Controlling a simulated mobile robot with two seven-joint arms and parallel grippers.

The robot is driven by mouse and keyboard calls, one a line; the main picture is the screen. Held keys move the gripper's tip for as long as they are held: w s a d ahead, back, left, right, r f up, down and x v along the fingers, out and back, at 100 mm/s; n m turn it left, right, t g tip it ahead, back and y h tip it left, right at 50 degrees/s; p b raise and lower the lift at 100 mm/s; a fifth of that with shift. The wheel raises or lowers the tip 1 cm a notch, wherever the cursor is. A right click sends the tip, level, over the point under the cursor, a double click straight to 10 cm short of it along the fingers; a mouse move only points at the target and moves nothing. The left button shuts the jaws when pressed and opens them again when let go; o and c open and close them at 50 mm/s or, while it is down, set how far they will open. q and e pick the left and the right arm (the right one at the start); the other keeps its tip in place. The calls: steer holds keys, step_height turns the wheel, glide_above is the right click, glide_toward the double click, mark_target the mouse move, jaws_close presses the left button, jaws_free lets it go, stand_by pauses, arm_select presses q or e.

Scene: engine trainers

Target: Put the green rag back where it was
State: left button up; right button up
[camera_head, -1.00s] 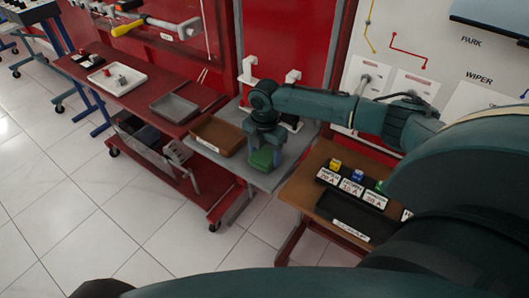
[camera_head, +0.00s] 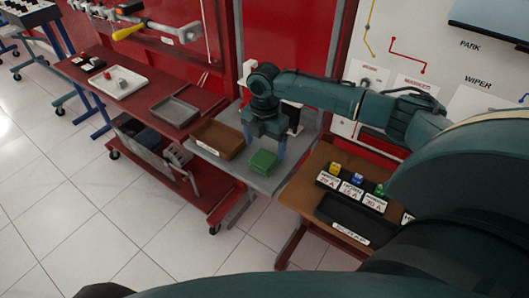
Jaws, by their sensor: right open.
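The green rag (camera_head: 262,163), a small folded block, lies on the grey table (camera_head: 262,184) near its front edge. It is to the right of a brown tray. My right gripper (camera_head: 265,145) points down just above and behind the rag. Its jaws are open, with a finger on each side, and the rag shows in front of and below them. I cannot tell whether a finger still touches the rag. My left gripper is not in view.
The brown tray (camera_head: 207,150) stands left of the rag. A red workbench (camera_head: 133,103) holds a grey tray (camera_head: 173,111) and a white tray (camera_head: 120,94). At the right, a brown table carries a black labelled tray (camera_head: 340,227) and colored fuses. The floor in front is clear.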

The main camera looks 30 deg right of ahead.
mark_target(265, 158)
step_height(265, 158, up, 7)
steer(key=s+a+f+m+t+y, duration=0.2)
steer(key=s+a+f+m+y, duration=0.15)
steer(key=a+f, duration=0.5)
steer(key=s+a+f+m+t+y, duration=0.2)
steer(key=s+a+f+m, duration=0.3)
steer(key=a, duration=0.6)
steer(key=s+d+m+t+h, duration=0.1)
steer(key=s+m+t, duration=0.6)
steer(key=s+m, duration=0.3)
steer(key=shift+s+d+r+m, duration=0.2)
steer(key=shift+d+r+m, duration=0.15)
steer(key=shift+m, duration=0.2)
